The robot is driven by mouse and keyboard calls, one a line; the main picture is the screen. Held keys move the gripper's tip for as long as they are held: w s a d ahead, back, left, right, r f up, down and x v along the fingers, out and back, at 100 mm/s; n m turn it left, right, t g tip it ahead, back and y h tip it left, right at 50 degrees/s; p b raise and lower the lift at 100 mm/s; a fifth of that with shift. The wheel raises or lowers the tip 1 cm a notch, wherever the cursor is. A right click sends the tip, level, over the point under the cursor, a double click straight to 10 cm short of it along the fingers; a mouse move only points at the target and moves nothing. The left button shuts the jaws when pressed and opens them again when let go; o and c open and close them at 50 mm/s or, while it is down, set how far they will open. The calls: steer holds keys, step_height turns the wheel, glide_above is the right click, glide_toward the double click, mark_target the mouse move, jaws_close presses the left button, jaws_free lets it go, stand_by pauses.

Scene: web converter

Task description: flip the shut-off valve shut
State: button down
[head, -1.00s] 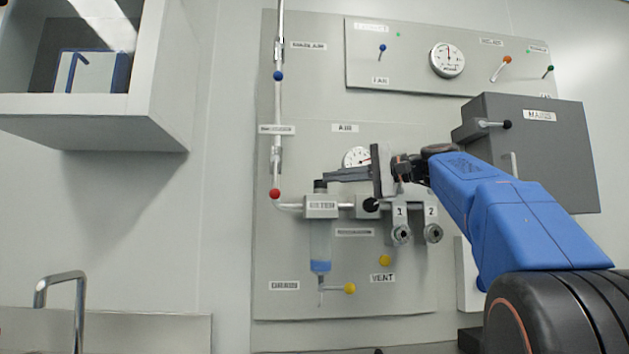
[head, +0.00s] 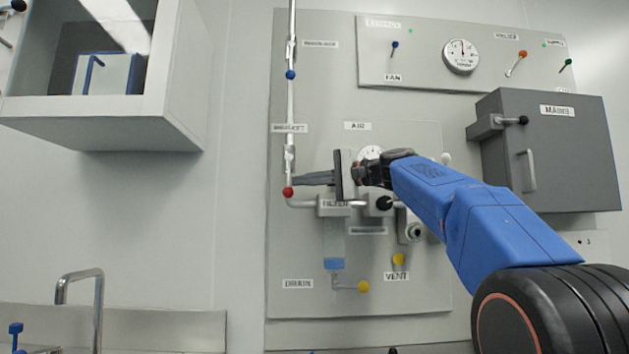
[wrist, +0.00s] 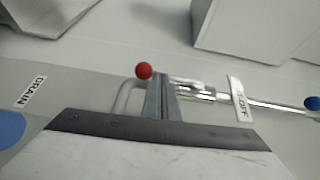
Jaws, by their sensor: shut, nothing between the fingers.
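The shut-off valve sits on the vertical pipe at the left of the grey panel, below a label that seems to read SHUTOFF (head: 289,128). Its red ball knob (head: 288,191) is at the pipe's lower end, and the knob also shows in the wrist view (wrist: 144,71). My gripper (head: 297,180) is shut and empty, pointing left, with its tips just right of and slightly above the red knob. In the wrist view the fingertips (wrist: 160,78) are close beside the knob. I cannot tell whether they touch it.
A blue knob (head: 291,75) is higher on the same pipe. The filter bowl (head: 334,245) hangs below my gripper, with a yellow drain knob (head: 362,286). A dark grey box (head: 550,150) is at right, and an open white cabinet (head: 110,120) juts out at left.

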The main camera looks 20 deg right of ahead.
steer(key=shift+w+a, duration=0.2)
steer(key=shift+a, duration=0.05)
steer(key=shift+a, duration=0.1)
stand_by(0.3)
steer(key=w+a+r+m+t+y, duration=0.2)
steer(key=a+r+m+t+y, duration=0.1)
steer(key=a, duration=0.6)
steer(key=shift+w+a+r+m+t, duration=0.2)
steer(key=shift+w+a+m+t, duration=0.15)
steer(key=shift+t, duration=0.45)
stand_by(0.8)
steer(key=shift+a+r, duration=0.1)
stand_by(0.5)
